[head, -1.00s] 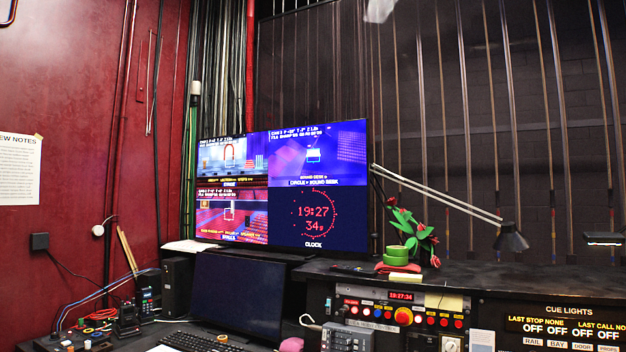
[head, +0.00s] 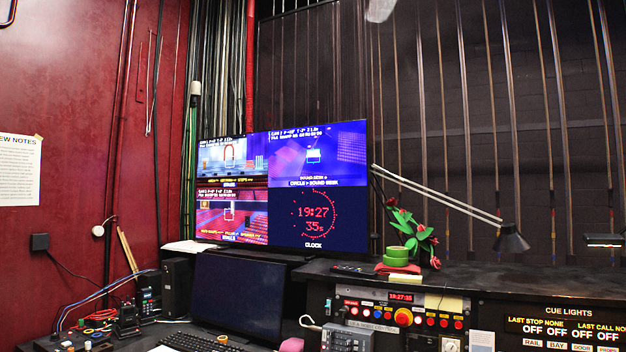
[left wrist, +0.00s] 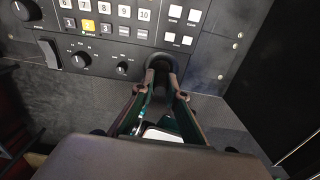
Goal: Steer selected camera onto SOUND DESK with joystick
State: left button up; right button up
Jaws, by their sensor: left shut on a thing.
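In the left wrist view, my left gripper (left wrist: 160,92) is shut on the dark joystick (left wrist: 162,64) at the lower edge of a black control panel (left wrist: 205,60). The fingers hide part of the stick. Above it, one numbered button (left wrist: 88,26) glows yellow; the others are white or grey. In the head view, a wall monitor (head: 282,185) shows several panes. Its upper right pane (head: 318,153) is blue-violet, with a small bright desk shape near the middle and a caption naming SOUND DESK. Neither gripper shows in the head view.
A dark screen (head: 237,295) and keyboard (head: 195,342) are below the monitor. Round knobs (left wrist: 80,60) sit left of the joystick.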

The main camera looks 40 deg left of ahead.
pick_arm(q)
jog(key=o, duration=0.6)
jog(key=shift+r, duration=0.15)
notch_tip(320, 180, up, 2)
jog(key=shift+r+p, duration=0.15)
jog(key=shift+p, duration=0.9)
jog(key=shift+r, duration=2.5)
